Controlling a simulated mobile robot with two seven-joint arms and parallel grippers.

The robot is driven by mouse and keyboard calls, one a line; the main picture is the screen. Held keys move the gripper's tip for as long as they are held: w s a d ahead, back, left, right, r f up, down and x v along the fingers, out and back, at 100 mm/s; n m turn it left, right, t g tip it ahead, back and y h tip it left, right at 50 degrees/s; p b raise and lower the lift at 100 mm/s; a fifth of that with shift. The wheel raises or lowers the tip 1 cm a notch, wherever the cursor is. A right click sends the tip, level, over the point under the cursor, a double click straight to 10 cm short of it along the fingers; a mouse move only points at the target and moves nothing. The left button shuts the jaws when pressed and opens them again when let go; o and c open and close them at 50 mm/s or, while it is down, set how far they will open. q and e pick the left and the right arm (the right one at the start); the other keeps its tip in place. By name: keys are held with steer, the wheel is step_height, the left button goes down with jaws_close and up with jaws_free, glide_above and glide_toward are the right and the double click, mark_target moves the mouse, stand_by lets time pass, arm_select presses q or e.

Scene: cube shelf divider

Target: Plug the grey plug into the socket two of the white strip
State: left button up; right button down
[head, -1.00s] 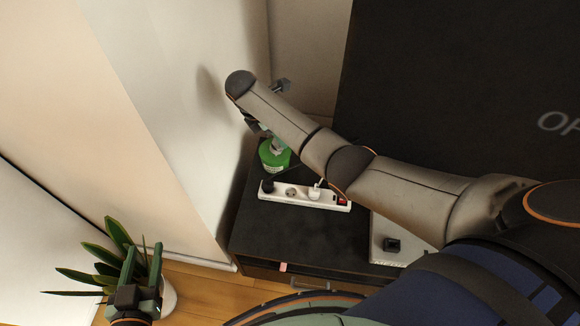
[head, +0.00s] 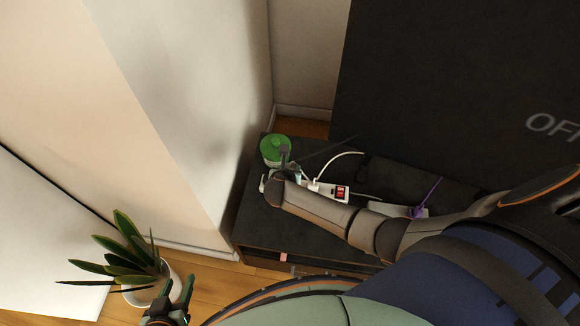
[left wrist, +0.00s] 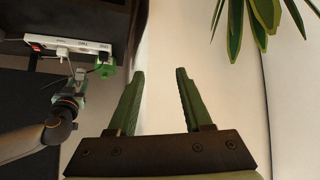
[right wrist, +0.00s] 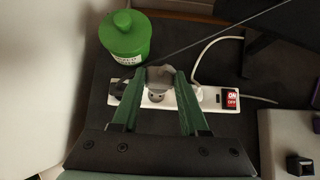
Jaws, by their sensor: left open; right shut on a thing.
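The white strip (head: 323,187) lies on the dark cabinet top, partly hidden by my right arm. In the right wrist view the strip (right wrist: 211,98) has a black plug (right wrist: 118,88) at its left end, an empty round socket (right wrist: 156,96) beside it, and a red switch at the right. My right gripper (head: 284,161) is over the strip, shut on the grey plug (right wrist: 158,74), which shows between its fingertips close to the empty socket. I cannot tell whether the plug touches the strip. My left gripper (left wrist: 158,74) is open and empty, near the plant, away from the strip.
A green lidded pot (right wrist: 125,36) stands just behind the strip. A white cable (right wrist: 206,49) curves behind the strip. A grey box (right wrist: 286,135) sits to its right. A large dark panel (head: 450,80) rises behind, and a wall is at left. A potted plant (head: 130,255) stands on the floor.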

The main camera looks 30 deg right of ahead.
arm_select(q)
steer(key=shift+r, duration=0.1)
arm_select(e)
steer(key=shift+r+p, duration=0.25)
steer(key=shift+p, duration=0.25)
step_height(320, 180, down, 5)
steer(key=b, duration=0.4)
steer(key=shift+f+b, duration=0.4)
steer(key=shift+f, duration=0.05)
arm_select(q)
steer(key=shift+w+d+f, duration=0.1)
steer(key=shift+d+f, duration=0.1)
steer(key=shift+f, duration=0.4)
steer(key=shift+w+d+f, duration=0.1)
steer(key=shift+d+f, duration=0.1)
steer(key=shift+f, duration=0.4)
steer(key=shift+r, duration=0.1)
arm_select(e)
steer(key=shift+r, duration=0.1)
arm_select(q)
steer(key=shift+r, duration=0.1)
steer(key=shift+p, duration=0.4)
